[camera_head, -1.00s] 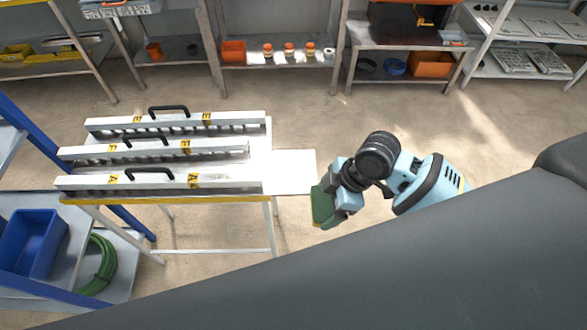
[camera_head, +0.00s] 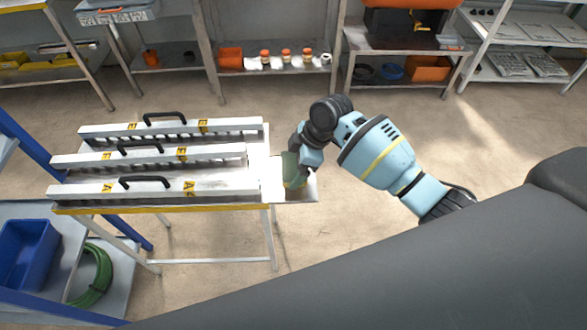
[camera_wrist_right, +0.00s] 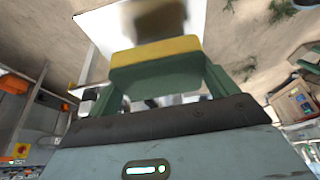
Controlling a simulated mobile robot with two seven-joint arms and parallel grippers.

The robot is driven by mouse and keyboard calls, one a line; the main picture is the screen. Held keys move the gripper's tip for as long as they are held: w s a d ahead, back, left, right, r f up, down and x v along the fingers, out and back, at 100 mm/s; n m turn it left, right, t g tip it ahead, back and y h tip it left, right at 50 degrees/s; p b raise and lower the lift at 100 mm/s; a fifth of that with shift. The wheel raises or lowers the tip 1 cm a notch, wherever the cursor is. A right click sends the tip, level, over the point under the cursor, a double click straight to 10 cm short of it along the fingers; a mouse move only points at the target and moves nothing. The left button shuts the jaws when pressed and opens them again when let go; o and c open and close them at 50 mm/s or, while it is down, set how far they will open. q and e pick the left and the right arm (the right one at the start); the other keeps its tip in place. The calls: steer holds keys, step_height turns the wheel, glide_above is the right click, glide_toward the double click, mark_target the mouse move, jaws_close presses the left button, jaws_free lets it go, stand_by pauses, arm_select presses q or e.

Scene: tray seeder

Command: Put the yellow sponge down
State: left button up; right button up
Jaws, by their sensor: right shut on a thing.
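The yellow sponge (camera_head: 291,170) has a green face, which is what mostly shows in the head view. My right gripper (camera_head: 300,162) is shut on it over the white side plate (camera_head: 310,192) at the right end of the seeder table. In the right wrist view the sponge (camera_wrist_right: 155,52) sits between the two fingers of my gripper (camera_wrist_right: 160,80), its yellow side toward the top. The white plate (camera_wrist_right: 98,27) lies behind it there. I cannot tell whether the sponge touches the plate. My left gripper is not in view.
Several white bars with black handles (camera_head: 150,183) lie on the table, left of the plate. A blue bin (camera_head: 28,250) and a green hose (camera_head: 95,275) are at the lower left. Shelves with orange bins (camera_head: 230,58) line the back. The floor to the right is clear.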

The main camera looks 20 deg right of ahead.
mark_target(294, 170)
steer(key=shift+w+a, duration=0.1)
steer(key=shift+w, duration=0.2)
step_height(294, 170, down, 4)
steer(key=shift+w+r, duration=0.1)
steer(key=shift+r, duration=0.15)
steer(key=shift+f, duration=0.1)
steer(key=o, duration=0.7)
